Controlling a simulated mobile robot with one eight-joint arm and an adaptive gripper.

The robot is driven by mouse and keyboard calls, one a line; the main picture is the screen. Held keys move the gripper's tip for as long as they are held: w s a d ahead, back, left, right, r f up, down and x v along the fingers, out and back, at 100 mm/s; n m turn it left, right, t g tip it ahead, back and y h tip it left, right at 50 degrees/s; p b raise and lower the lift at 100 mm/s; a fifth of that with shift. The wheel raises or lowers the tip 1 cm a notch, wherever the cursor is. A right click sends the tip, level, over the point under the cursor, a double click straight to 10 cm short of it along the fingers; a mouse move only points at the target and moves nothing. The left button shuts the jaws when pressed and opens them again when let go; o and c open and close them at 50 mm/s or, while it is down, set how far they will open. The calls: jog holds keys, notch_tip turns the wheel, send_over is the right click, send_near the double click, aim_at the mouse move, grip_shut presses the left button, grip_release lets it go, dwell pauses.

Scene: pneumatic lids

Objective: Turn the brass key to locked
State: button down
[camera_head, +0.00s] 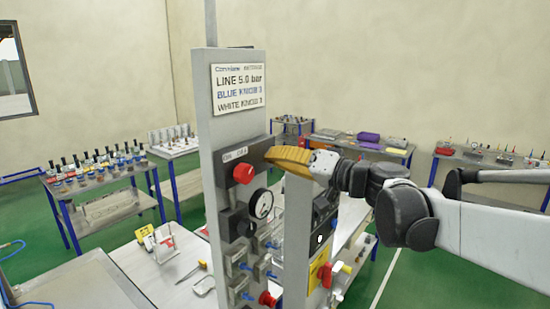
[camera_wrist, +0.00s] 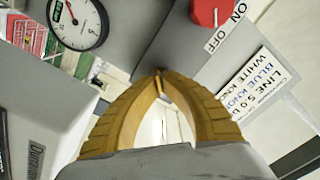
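My gripper (camera_head: 272,158) has yellow ribbed fingers and reaches in from the right to the dark box on the upright grey panel. In the wrist view, its fingertips (camera_wrist: 160,76) come together on a thin brass-coloured piece, which looks like the brass key (camera_wrist: 158,84). The fingers cover most of it, so its angle is hard to read. In the head view the key is hidden behind the fingers. A red knob (camera_head: 243,173) sits left of the gripper on the same box; it also shows in the wrist view (camera_wrist: 212,10) beside ON and OFF lettering.
A pressure gauge (camera_head: 261,204) is just below the gripper. A sign (camera_head: 238,88) is on the panel above. Valves with blue fittings (camera_head: 240,285) and a yellow plate with a red knob (camera_head: 321,275) are lower down. Benches with small items stand behind.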

jog(key=c, duration=1.6)
grip_release()
jog(key=v, duration=1.2)
